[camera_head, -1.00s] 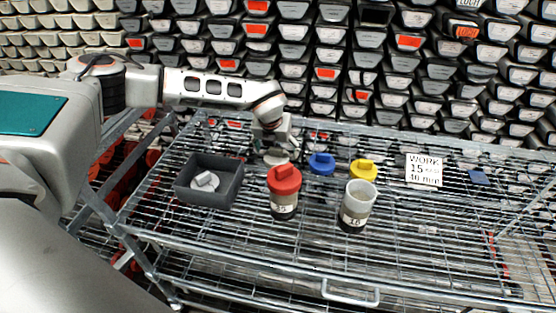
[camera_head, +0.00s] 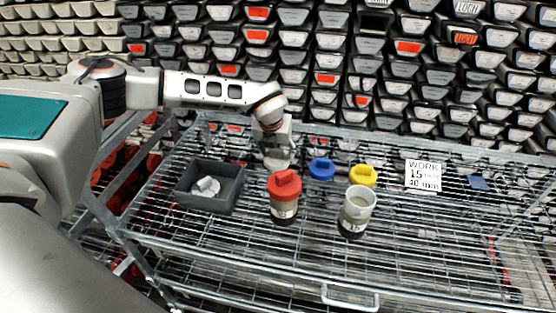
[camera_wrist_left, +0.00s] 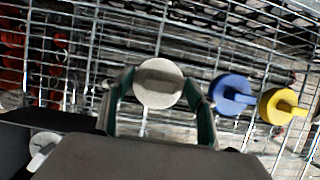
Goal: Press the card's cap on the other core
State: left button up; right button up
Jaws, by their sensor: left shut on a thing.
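My left gripper (camera_head: 276,150) is shut on a pale grey-white round cap (camera_wrist_left: 158,80), which shows between its two green-edged fingers in the left wrist view. It is over the back of the wire shelf, behind the red-capped core. That core (camera_head: 284,210) stands upright with a red cap (camera_head: 285,184). To its right stands an open core (camera_head: 356,212) with a pale body, dark base and no cap. A blue cap (camera_head: 321,169) and a yellow cap (camera_head: 362,176) lie behind them. The white card (camera_head: 423,175) reads "WORK 15" and "40 mm". My right gripper is not in view.
A dark grey tray (camera_head: 232,190) stands at the left with a pale cap (camera_head: 206,186) inside. A flat blue piece (camera_head: 478,182) lies at the right. The wire shelf (camera_head: 300,255) is clear in front. Racked bins fill the wall behind.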

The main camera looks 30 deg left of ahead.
aim_at(277, 150)
pick_arm(q)
jog(key=shift+r+p, duration=0.7)
jog(key=shift+r, duration=0.7)
jog(key=shift+r+p, duration=0.45)
jog(key=shift+r, duration=0.4)
